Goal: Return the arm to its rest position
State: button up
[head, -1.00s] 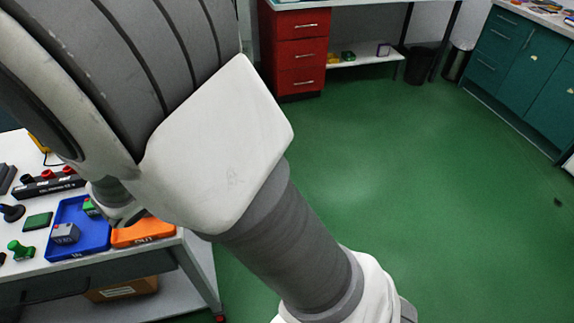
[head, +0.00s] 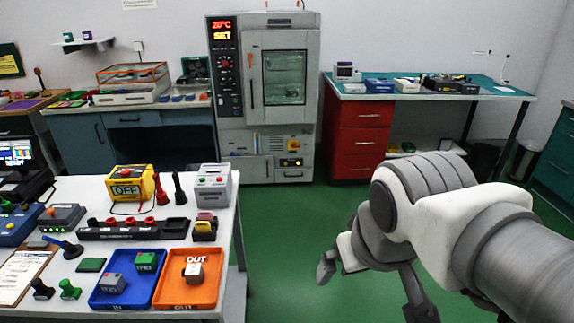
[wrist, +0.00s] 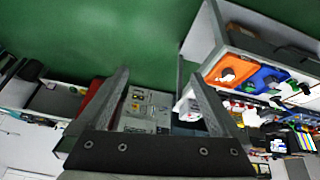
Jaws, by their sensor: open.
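My gripper (head: 372,291) hangs at the right of the head view, over the green floor and to the right of the white table (head: 236,215). Its two fingers are spread wide with nothing between them. In the wrist view my gripper (wrist: 164,98) also shows two fingers apart and empty. My white and grey arm comes in from the right edge of the head view. The gripper is clear of the table and touches nothing that I can see.
A grey oven (head: 230,140) stands at the back wall, beside red drawers (head: 355,143). Green floor (head: 285,215) is open between table and oven.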

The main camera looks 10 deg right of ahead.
jog(key=shift+s+a+r+m, duration=0.2)
jog(key=shift+s+r+m, duration=0.15)
jog(key=shift+s+m, duration=0.15)
jog(key=shift+w+r+p, duration=0.1)
jog(key=shift+r+p, duration=0.75)
